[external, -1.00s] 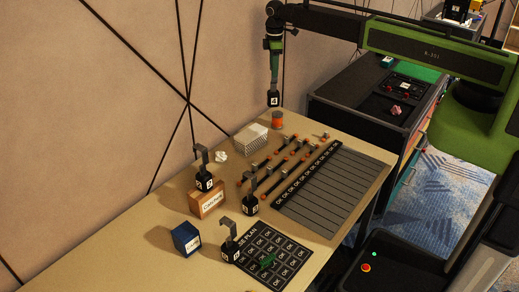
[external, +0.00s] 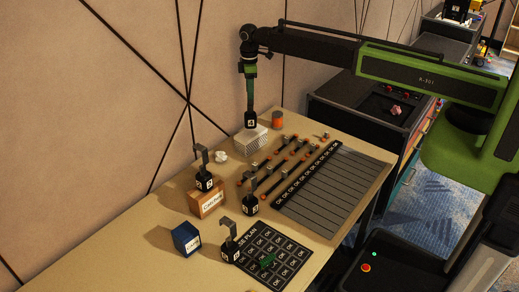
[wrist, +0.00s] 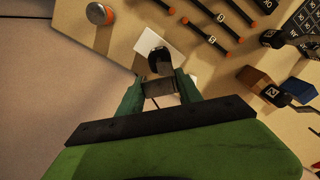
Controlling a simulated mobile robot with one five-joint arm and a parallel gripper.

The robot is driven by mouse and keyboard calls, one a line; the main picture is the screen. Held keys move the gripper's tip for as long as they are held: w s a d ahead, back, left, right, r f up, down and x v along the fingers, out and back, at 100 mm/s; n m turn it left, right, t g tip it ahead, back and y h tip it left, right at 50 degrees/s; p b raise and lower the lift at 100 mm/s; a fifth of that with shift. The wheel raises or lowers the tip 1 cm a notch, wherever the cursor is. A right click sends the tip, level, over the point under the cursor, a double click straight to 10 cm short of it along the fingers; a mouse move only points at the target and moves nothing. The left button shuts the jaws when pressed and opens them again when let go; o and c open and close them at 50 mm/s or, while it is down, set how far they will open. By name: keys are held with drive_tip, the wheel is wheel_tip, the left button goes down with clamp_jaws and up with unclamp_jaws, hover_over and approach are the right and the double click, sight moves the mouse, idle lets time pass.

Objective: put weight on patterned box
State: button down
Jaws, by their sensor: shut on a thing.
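My gripper (external: 249,99) points down and is shut on a black weight (external: 250,120) marked 4. In the external view the weight hangs upright just above, or at, the top of the patterned box (external: 251,142); I cannot tell whether they touch. The box is whitish with a fine pattern and stands on the table near the wall. In the wrist view my gripper (wrist: 158,90) holds the weight (wrist: 159,62) by its upper part. The box's pale top (wrist: 148,40) shows behind the weight, partly hidden by it and the fingers.
The table (external: 110,255) also carries an orange-topped cylinder (external: 278,120), a crumpled white piece (external: 220,156), several dark bars with orange ends, and a wooden box (external: 208,204) with a hooked weight (external: 204,180) on it. Other hooked weights and a blue box (external: 186,239) stand nearer the front.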

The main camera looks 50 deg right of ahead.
sight(250, 108)
wheel_tip(250, 108, down, 4)
drive_tip(key=shift+r+b, duration=0.25)
drive_tip(key=shift+b, duration=1)
drive_tip(key=shift+r, duration=0.2)
drive_tip(key=shift+f, duration=0.1)
drive_tip(key=c, duration=1.3)
unclamp_jaws()
drive_tip(key=shift+f, duration=0.1)
drive_tip(key=o, duration=0.5)
drive_tip(key=shift+r, duration=0.2)
